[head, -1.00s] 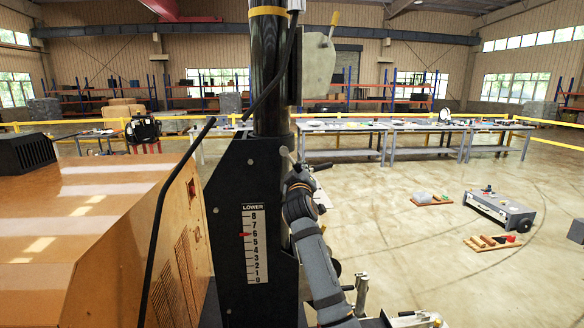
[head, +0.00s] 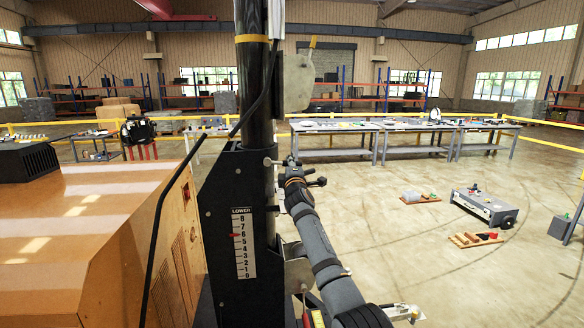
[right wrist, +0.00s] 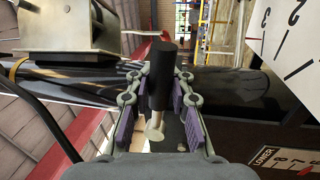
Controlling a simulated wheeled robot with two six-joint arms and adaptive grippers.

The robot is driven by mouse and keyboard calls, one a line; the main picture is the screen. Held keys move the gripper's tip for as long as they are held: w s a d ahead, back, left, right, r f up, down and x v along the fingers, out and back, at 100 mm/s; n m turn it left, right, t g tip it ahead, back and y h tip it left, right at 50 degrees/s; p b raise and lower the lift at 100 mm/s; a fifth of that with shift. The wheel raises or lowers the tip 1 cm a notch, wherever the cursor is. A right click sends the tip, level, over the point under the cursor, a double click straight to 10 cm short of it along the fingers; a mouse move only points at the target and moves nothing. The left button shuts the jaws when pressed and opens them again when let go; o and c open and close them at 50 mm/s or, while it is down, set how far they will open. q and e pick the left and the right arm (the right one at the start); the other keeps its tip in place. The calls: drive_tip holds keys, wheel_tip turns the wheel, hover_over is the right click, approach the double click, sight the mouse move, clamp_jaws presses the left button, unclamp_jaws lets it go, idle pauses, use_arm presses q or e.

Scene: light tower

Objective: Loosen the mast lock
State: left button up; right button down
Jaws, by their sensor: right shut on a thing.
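The black mast (head: 256,90) stands upright in a black bracket with a LOWER scale (head: 243,242), its red pointer near 6. The mast lock has a black grip (right wrist: 162,75) and a pale metal stem with a round end (right wrist: 155,127); a small metal piece of it shows beside the mast in the head view (head: 269,161). My right gripper (right wrist: 164,100) is shut on the mast lock, its purple pads on either side. In the head view my right gripper (head: 285,166) is close against the mast's right side and hides most of the lock. My left gripper is out of view.
The orange housing (head: 110,215) fills the left. A grey plate (head: 298,82) juts from the mast above my gripper. Open floor lies to the right, with a grey wheeled cart (head: 485,207).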

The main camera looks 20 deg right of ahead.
drive_tip(key=shift+r+n, duration=0.2)
drive_tip(key=shift+n, duration=0.3)
drive_tip(key=shift+w, duration=0.1)
drive_tip(key=c, duration=1.5)
unclamp_jaws()
drive_tip(key=shift+o, duration=1.4)
drive_tip(key=shift+s+r, duration=0.35)
drive_tip(key=shift+s, duration=0.1)
drive_tip(key=shift+w+f, duration=0.15)
drive_tip(key=shift+f, duration=0.15)
drive_tip(key=v, duration=1.2)
drive_tip(key=shift+r, duration=0.25)
drive_tip(key=shift+d, duration=0.1)
